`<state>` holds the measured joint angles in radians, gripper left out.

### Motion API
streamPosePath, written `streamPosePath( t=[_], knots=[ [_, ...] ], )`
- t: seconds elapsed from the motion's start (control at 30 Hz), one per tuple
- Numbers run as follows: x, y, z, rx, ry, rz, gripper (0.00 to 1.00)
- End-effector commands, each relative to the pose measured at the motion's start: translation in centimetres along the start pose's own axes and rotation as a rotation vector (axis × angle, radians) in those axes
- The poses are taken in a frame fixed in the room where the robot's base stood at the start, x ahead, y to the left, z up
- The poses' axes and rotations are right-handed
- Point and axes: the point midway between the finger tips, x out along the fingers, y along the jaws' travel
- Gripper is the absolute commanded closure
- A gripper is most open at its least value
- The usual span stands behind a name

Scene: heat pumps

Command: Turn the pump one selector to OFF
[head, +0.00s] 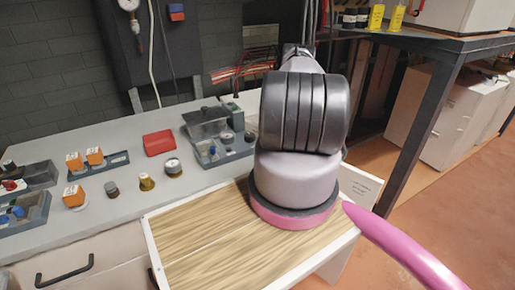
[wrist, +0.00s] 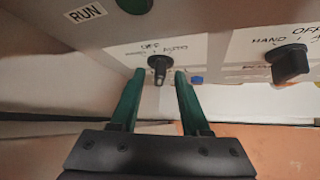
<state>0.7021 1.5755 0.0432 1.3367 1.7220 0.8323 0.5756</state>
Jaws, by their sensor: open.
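In the wrist view, a small dark selector knob (wrist: 159,66) sits on a pale panel (wrist: 210,48), under handwritten marks that read HAND, OFF and AUTO. Its pointer direction is hard to tell. My gripper (wrist: 160,76) is open, with one green finger on each side of this knob. A small gap seems to show on both sides. A second, larger black selector (wrist: 289,64) with similar marks sits to the right. No pump number is readable, so I cannot tell from the labels which is pump one. The head view hides my gripper behind my arm.
A RUN label (wrist: 85,12) and a dark green round part (wrist: 135,5) are above the knob. A blue part (wrist: 197,80) is just right of the fingers. In the head view, a grey bench (head: 110,215) holds trays, a red box (head: 158,142) and small fittings.

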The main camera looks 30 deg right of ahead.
Motion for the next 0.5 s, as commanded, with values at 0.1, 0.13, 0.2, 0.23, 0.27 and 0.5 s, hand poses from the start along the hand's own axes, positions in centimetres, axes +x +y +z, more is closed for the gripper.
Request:
streamPosePath(
  t=[0.1,0.13,0.2,0.23,0.27,0.5],
  knots=[
    [0.22,-0.01,0.14,-0.002,-0.002,0.000,0.54],
    [0.22,-0.01,0.14,-0.001,-0.002,0.000,0.54],
    [0.21,-0.01,0.14,-0.001,-0.002,0.000,0.54],
    [0.21,-0.01,0.14,-0.001,-0.002,0.000,0.54],
    [0.21,-0.01,0.13,-0.001,-0.002,0.000,0.54],
    [0.19,0.00,0.12,-0.002,-0.002,0.000,1.00]
  ],
)
